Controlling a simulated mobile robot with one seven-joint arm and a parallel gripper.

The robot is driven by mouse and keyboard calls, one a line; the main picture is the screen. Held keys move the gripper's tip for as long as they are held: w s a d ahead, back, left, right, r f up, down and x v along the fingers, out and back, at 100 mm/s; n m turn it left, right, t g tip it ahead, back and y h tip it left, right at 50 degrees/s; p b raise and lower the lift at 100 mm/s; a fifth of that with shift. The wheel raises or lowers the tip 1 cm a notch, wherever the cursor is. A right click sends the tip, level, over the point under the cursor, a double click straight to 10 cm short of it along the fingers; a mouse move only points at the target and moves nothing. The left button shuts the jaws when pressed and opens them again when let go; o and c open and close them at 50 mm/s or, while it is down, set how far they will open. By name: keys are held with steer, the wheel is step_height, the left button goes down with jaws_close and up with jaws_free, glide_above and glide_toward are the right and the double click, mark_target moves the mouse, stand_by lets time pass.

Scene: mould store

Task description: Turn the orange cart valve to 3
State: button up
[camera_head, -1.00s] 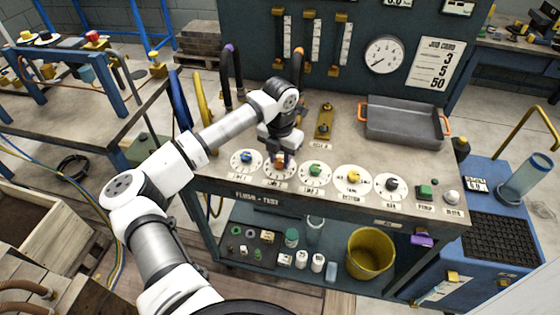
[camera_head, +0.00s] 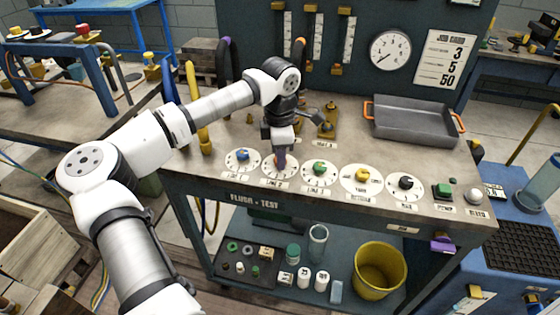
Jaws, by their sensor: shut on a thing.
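A row of round white dials with coloured knobs lies along the front of the cart's top. The orange valve (camera_head: 276,160) is the second knob from the left, on a white dial (camera_head: 267,172). My gripper (camera_head: 280,158) points down over it and is shut on it. The fingers hide most of the knob, so its pointer and the number it stands at cannot be read. A job card (camera_head: 446,58) on the back panel shows 3, 5 and 50.
The blue knob (camera_head: 242,154) and green knob (camera_head: 319,168) flank the orange one closely. The yellow knob (camera_head: 362,175) and black knob (camera_head: 405,183) are further right. A grey tray (camera_head: 412,122) and brass fitting (camera_head: 327,122) stand behind. A yellow bucket (camera_head: 378,270) is below.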

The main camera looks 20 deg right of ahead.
steer(key=m+b, duration=0.2)
steer(key=m, duration=0.3)
steer(key=shift+m, duration=0.3)
stand_by(0.4)
steer(key=o, duration=1)
steer(key=shift+c, duration=0.2)
step_height(320, 180, up, 14)
steer(key=b, duration=0.1)
steer(key=shift+f, duration=0.1)
